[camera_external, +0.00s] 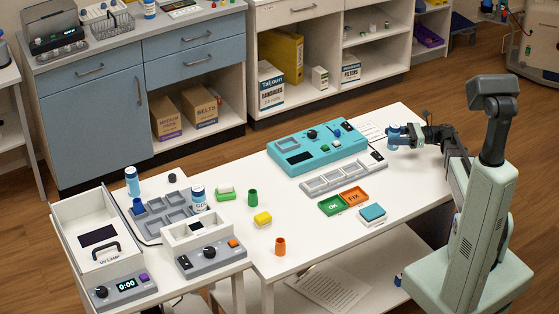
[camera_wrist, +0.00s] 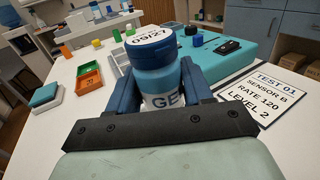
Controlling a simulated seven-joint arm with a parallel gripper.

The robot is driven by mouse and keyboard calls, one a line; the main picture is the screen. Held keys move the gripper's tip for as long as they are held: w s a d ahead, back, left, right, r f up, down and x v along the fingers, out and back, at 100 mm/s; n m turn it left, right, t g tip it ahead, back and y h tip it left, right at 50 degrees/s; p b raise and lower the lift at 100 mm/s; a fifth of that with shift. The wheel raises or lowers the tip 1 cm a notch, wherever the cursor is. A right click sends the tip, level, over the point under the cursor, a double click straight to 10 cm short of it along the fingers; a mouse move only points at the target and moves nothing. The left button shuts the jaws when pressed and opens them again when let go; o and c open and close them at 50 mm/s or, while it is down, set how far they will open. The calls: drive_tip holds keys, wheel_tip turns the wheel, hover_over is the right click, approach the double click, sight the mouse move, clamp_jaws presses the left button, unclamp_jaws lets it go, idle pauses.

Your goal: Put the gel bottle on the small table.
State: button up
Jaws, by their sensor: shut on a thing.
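The gel bottle (camera_wrist: 158,82) has a blue body, a blue cap with a white top marked "09/27", and a white label reading "GE", the rest hidden. My gripper (camera_wrist: 160,88) is shut on it, with a blue finger at each side. In the external view the bottle (camera_external: 394,135) is upright in my gripper (camera_external: 397,137) near the larger table's far right edge. I cannot tell whether its base touches the tabletop. The smaller white table (camera_external: 163,263) stands at the lower left, away from my gripper.
The larger table (camera_external: 330,242) carries a teal device (camera_external: 318,153), a grey tray, green and orange trays (camera_external: 354,196) and small coloured blocks and cups. A printed card (camera_wrist: 264,94) lies right of the bottle. The smaller table holds a UV box (camera_external: 98,232), a control box and other bottles (camera_external: 132,182).

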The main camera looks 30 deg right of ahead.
sight(394, 146)
drive_tip(key=shift+f, duration=2.1)
drive_tip(key=shift+f, duration=0.1)
drive_tip(key=o, duration=1.2)
drive_tip(key=v, duration=1.2)
